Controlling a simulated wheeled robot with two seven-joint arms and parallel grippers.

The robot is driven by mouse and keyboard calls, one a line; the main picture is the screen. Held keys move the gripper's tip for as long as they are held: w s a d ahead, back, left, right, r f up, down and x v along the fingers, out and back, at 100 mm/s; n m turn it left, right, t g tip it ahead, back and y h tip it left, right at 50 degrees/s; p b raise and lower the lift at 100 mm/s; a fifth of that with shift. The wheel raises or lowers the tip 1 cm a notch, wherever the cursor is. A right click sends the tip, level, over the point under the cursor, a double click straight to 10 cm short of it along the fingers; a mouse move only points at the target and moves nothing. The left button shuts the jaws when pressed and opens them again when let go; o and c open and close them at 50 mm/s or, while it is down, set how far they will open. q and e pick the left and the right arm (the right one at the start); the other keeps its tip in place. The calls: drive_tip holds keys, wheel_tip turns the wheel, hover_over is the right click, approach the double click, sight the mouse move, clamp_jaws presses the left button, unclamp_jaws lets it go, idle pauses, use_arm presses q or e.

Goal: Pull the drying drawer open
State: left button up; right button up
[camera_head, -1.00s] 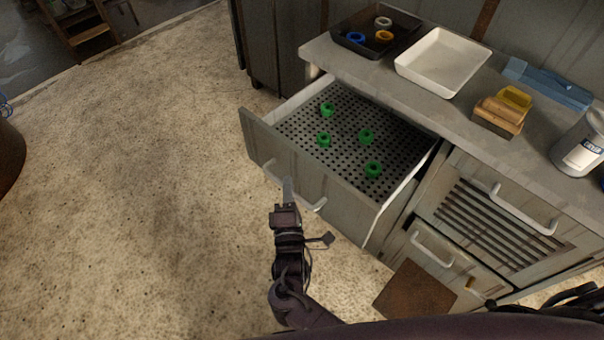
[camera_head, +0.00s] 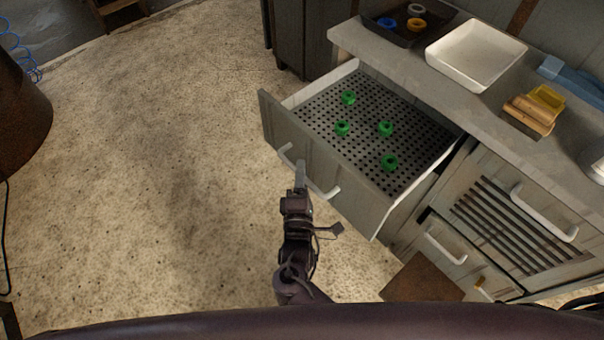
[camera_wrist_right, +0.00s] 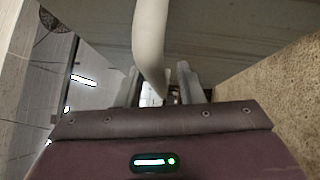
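The drying drawer (camera_head: 325,172) is pulled well out of the grey cabinet. Its perforated tray (camera_head: 366,98) shows, with several green rings (camera_head: 385,129) on it. My right gripper (camera_head: 301,168) is at the white handle (camera_head: 327,194) on the drawer's front. In the right wrist view the handle (camera_wrist_right: 150,45) passes between the two fingers (camera_wrist_right: 160,85), which appear shut on it; the exact contact is partly hidden. My left gripper is not in view.
The counter (camera_head: 390,55) above holds a dark tray (camera_head: 382,37) with coloured rings, a white tray (camera_head: 455,75) and wooden blocks (camera_head: 527,114). A slatted door (camera_head: 477,172) and a smaller drawer (camera_head: 428,240) are at right. The floor left of the drawer is clear.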

drive_tip(key=shift+s, duration=0.1)
drive_tip(key=s+f, duration=0.1)
drive_tip(key=s, duration=0.6)
drive_tip(key=shift+s+a+b, duration=0.3)
drive_tip(key=shift+a, duration=0.15)
drive_tip(key=s+d+f+m+g+y, duration=0.1)
drive_tip(key=s+d+f+m+g, duration=0.15)
drive_tip(key=f, duration=0.55)
drive_tip(key=s+d+f+m+g, duration=0.1)
drive_tip(key=s+d+f+g, duration=0.15)
drive_tip(key=f, duration=0.65)
drive_tip(key=s+d+f+m+g+y, duration=0.1)
drive_tip(key=d+f+m+g, duration=0.2)
drive_tip(key=f, duration=0.5)
drive_tip(key=s+d+f+m+g, duration=0.3)
drive_tip(key=s+d+f, duration=0.1)
drive_tip(key=s, duration=0.4)
drive_tip(key=s+d+f+m+g, duration=0.3)
drive_tip(key=s+d+f+g, duration=0.1)
drive_tip(key=s, duration=0.4)
drive_tip(key=s+d+f+m+g, duration=0.3)
drive_tip(key=s+d+f, duration=0.2)
drive_tip(key=s+f, duration=0.3)
drive_tip(key=shift+s+d+p, duration=0.25)
drive_tip(key=shift+s+p, duration=0.05)
drive_tip(key=shift+p, duration=0.05)
